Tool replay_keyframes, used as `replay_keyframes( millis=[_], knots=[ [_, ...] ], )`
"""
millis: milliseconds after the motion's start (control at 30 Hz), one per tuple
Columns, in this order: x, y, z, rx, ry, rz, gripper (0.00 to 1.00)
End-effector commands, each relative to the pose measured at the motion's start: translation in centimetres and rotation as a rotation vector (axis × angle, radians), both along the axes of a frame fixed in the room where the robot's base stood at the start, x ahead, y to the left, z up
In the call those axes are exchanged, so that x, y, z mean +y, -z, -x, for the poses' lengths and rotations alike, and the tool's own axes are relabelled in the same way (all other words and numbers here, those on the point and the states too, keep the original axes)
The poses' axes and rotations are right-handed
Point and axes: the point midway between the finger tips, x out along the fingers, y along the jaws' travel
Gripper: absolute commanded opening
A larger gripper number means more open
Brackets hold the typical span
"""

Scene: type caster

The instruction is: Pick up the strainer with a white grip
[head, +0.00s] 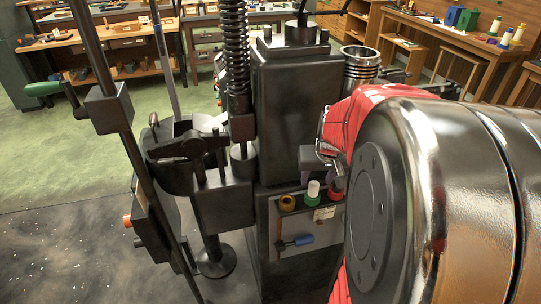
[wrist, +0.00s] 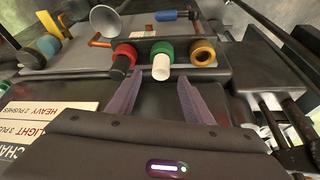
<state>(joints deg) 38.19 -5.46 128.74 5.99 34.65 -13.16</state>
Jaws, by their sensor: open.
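The piece with the white grip (wrist: 161,68) has a green collar and stands between a red-collared piece with a dark grip (wrist: 122,62) and a yellow ring (wrist: 203,53). I see no mesh on it, so I cannot tell its strainer end. It also shows in the head view (head: 313,188), on the machine's front shelf. My gripper (wrist: 160,80) is open and empty. Its two purple fingers point toward the white grip, one to each side in the wrist view. I cannot tell whether the grip is between the tips or just beyond. My arm hides most of the gripper in the head view.
A blue-handled tool (head: 298,241) lies on the panel below. A grey metal cone (wrist: 107,20) is beyond the row. The dark casting machine (head: 292,110) rises close behind, with a rod and green handle (head: 43,89) at left. Workbenches stand farther back.

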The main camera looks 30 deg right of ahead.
Motion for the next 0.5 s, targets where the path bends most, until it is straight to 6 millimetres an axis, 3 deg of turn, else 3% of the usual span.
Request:
replay_keyframes(
  millis=[267,500],
  knots=[
    [0.0,0.3,-0.1,0.000,0.000,0.000,0.46],
    [-0.3,2.7,-0.7,0.002,0.000,-0.002,0.46]
  ],
)
